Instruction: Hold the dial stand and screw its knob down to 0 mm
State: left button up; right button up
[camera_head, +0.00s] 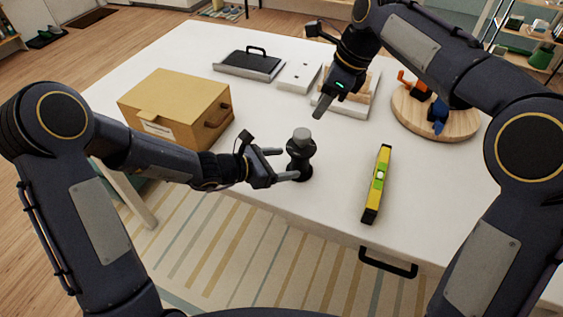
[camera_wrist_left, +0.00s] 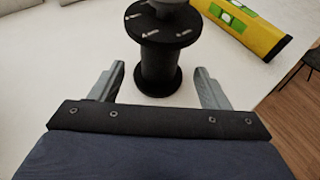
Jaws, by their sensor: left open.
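The dial stand (camera_head: 299,165) is a black spool-shaped post standing upright on the white table, with a grey knob (camera_head: 301,134) on top. In the left wrist view the stand (camera_wrist_left: 159,62) shows a black upper disc with light marks; the knob is cut off at the top edge. My left gripper (camera_head: 282,164) is open beside the stand, its fingers pointing at it. In the left wrist view its fingertips (camera_wrist_left: 160,70) lie to either side of the stand's lower part, with gaps. My right gripper (camera_head: 322,106) hangs above the table, behind and right of the stand; its finger opening is unclear.
A yellow-green spirit level (camera_head: 377,185) lies right of the stand. A yellow box (camera_head: 178,105) stands at left. At the back are a black-lidded tray (camera_head: 247,66), a white plate (camera_head: 298,77) and a round wooden board (camera_head: 462,124) with orange and blue items.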

aim_at(305, 160)
pick_arm(q)
jog(key=x, duration=0.8)
jog(key=shift+c, duration=0.4)
jog(key=c, duration=1.3)
jog(key=shift+c, duration=0.2)
